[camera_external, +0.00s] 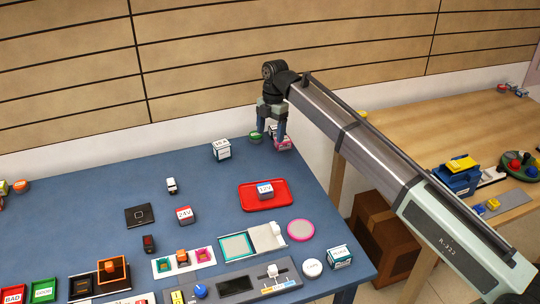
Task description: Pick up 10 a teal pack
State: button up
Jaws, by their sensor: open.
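My gripper (271,128) points down over the far right part of the blue table, with its fingers apart and nothing visible between them. A pink block with a white label (281,143) is just below its right finger, and a small green round thing (255,137) is beside its left finger. I cannot tell whether either is touched. A teal and white labelled pack (339,257) stands at the table's front right edge. A dark-sided pack with a white top label (221,149) stands left of the gripper. Their small labels are not clearly readable, so I cannot tell which says 10 A.
A red tray (273,204) holds a pack marked 12V (265,189). A red pack marked 24V (185,215) and a black square pad (140,215) lie to the left. A pink disc (301,230) and control panels crowd the front.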

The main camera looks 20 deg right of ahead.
jog(key=w+a, duration=0.3)
jog(key=a, duration=1)
jog(key=m+t+h, duration=0.1)
jog(key=m, duration=0.3)
send_near(221, 150)
jog(key=w+r, duration=0.2)
jog(key=shift+w+a+f, duration=0.1)
jog(key=shift+f, duration=0.2)
notch_tip(221, 150, down, 13)
jog(key=shift+f, duration=0.15)
jog(key=c, duration=1.1)
